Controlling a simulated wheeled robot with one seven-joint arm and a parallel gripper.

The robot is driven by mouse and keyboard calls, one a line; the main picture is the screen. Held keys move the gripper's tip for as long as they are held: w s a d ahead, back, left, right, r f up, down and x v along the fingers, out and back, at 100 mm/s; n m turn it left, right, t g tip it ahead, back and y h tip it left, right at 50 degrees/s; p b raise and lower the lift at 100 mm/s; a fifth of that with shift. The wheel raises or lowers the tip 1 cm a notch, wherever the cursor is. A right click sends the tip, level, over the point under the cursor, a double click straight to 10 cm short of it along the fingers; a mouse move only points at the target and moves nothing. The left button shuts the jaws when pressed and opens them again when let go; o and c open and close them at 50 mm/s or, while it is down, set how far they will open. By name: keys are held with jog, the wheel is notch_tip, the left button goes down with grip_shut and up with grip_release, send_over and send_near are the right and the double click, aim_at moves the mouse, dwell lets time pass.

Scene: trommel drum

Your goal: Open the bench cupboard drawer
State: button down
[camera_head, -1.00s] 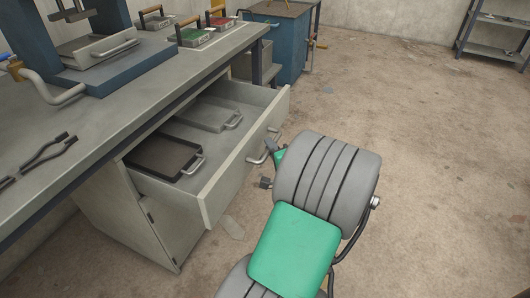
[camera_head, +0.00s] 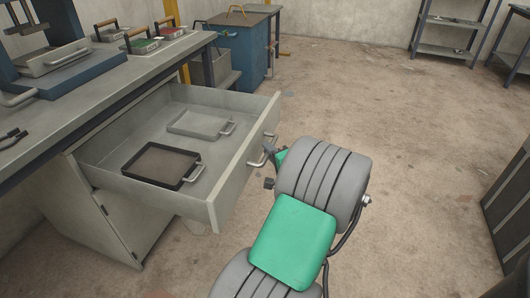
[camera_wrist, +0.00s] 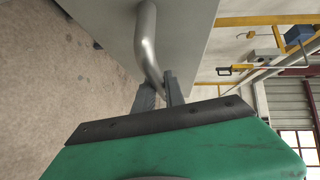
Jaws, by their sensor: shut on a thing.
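The bench cupboard drawer (camera_head: 228,190) is pulled far out from under the bench, and its inside shows. A dark tray (camera_head: 161,165) and a grey tray (camera_head: 200,124) lie in it. The drawer's metal bar handle (camera_head: 264,150) is on its front face, with my gripper (camera_head: 269,168) at it, partly hidden by my grey and green arm. In the wrist view the two fingers of my gripper (camera_wrist: 160,92) are shut on the lower end of the curved handle (camera_wrist: 147,42).
The bench top (camera_head: 110,75) carries a blue press and several small handled boxes. A blue cabinet (camera_head: 238,60) stands beyond the bench. A dark cabinet (camera_head: 508,205) stands at the right edge. The floor between is clear.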

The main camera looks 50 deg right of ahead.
jog(key=shift+s, duration=0.2)
jog(key=c, duration=1.4)
grip_release()
jog(key=shift+w, duration=0.1)
jog(key=p+v, duration=0.2)
jog(key=v, duration=0.5)
jog(key=shift+s, duration=0.4)
jog(key=shift+a, duration=0.2)
